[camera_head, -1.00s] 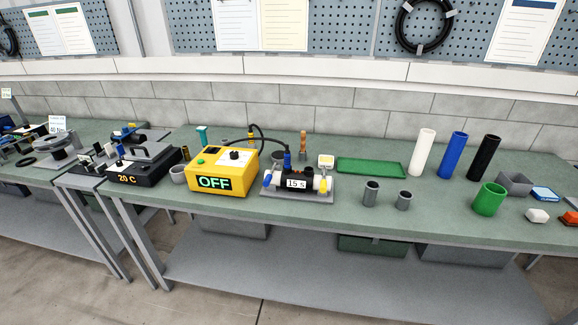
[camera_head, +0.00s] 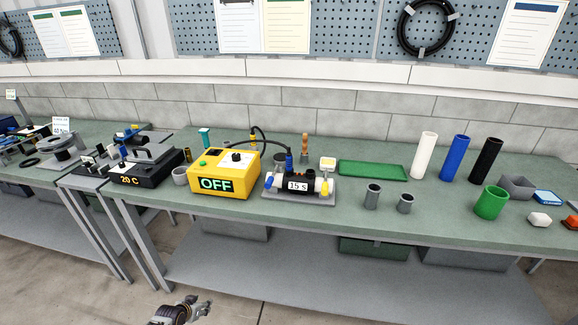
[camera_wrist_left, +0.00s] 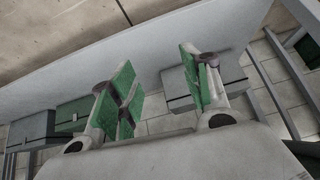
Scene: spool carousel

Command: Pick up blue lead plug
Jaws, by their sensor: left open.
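The blue lead plug (camera_head: 289,161) stands upright at the end of a black cable, on the top left part of a black cylindrical device with a "15 S" label (camera_head: 298,186). Whether it is fully seated cannot be told. My left gripper (camera_head: 200,304) is low at the bottom edge of the head view, in front of and well below the bench, far from the plug. In the left wrist view its green-padded fingers (camera_wrist_left: 161,85) are apart with nothing between them. My right gripper is not in view.
A yellow box reading "OFF" (camera_head: 223,178) stands left of the device, with cables arching behind. Grey cups (camera_head: 372,197), a green tray (camera_head: 372,170) and tall tubes (camera_head: 424,156) stand to the right. The lower shelf (camera_head: 330,281) juts out under the bench top.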

